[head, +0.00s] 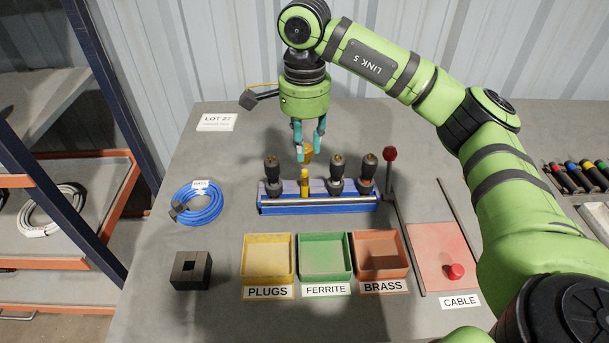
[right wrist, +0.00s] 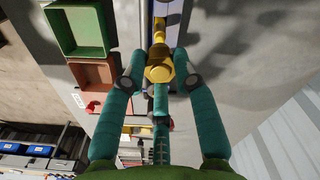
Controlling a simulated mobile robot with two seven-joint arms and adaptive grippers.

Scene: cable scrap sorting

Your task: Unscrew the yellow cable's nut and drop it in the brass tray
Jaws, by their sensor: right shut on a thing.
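The yellow cable (head: 305,184) stands upright in the blue rack (head: 318,208), between black cable ends. My right gripper (head: 309,146) points down over it and is shut on the brass nut (head: 307,157). In the head view a small gap seems to show between the nut and the cable's top. In the right wrist view the hexagonal nut (right wrist: 159,70) sits between the teal fingers, with the yellow cable (right wrist: 159,32) in line beyond it. The brass tray (head: 382,276) is orange-brown, labelled BRASS, and looks empty. My left gripper is not in view.
The yellow plugs tray (head: 268,281) and green ferrite tray (head: 324,278) stand left of the brass tray. A red-knobbed lever (head: 390,154) rises at the rack's right end. A blue cable coil (head: 198,203) and dark block (head: 191,271) lie at left. A red cable pad (head: 435,245) lies right.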

